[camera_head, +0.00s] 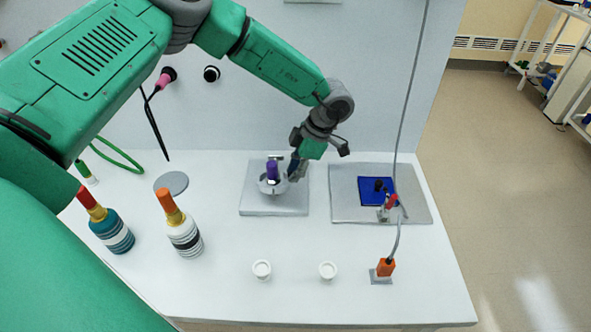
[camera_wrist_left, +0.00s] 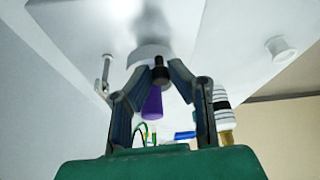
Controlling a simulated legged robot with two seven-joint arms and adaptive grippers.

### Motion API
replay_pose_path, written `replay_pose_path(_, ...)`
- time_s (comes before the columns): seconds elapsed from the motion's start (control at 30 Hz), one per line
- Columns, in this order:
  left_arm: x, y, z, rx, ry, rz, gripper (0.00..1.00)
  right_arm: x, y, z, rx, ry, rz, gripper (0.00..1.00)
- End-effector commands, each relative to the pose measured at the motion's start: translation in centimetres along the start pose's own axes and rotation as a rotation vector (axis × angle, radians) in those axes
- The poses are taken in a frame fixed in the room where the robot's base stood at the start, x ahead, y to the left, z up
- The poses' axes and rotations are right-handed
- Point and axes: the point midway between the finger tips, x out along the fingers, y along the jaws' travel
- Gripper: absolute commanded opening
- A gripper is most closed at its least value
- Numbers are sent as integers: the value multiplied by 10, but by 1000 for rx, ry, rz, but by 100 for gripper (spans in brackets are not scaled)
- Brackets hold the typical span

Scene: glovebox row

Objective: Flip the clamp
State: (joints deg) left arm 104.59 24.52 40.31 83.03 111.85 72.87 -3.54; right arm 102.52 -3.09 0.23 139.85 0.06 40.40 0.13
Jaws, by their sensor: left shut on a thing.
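My left gripper (camera_head: 291,168) reaches down to the left grey plate, at the right side of a purple handle (camera_head: 271,170) that stands in a round silver-white holder (camera_head: 266,187). In the left wrist view the fingers (camera_wrist_left: 158,72) are closed in around the purple handle (camera_wrist_left: 152,103) with its black end; exact contact is hard to see. A small clamp with a red handle (camera_head: 391,201) stands on the right grey plate, beside a blue square (camera_head: 371,190) with a dark knob on it. My right gripper is not in view.
Two banded bottles (camera_head: 111,231) (camera_head: 185,238) stand at the left. Two small white cups (camera_head: 262,270) (camera_head: 328,270) stand at the front. An orange plug (camera_head: 385,267) with a grey cable stands at the front right. A grey disc (camera_head: 171,184) lies behind the bottles.

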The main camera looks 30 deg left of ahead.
Motion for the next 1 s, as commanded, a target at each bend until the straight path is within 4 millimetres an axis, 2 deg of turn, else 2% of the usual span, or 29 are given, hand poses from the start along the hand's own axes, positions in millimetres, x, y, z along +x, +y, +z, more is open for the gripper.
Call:
replay_pose_path(0.17,-1,4,-1,-21,-6,-6,0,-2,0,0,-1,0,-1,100)
replay_pose_path(0.4,2,14,-7,-247,0,-101,0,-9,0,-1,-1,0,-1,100)
replay_pose_path(0.67,3,14,-7,-256,3,-104,0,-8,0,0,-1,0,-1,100)
replay_pose_path(0.7,3,14,-7,-256,3,-104,26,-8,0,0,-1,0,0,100)
replay_pose_path(0.73,3,14,-7,-255,2,-104,36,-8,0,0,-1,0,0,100)
replay_pose_path(1.0,2,14,-6,-254,-1,-103,36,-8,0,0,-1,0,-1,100)
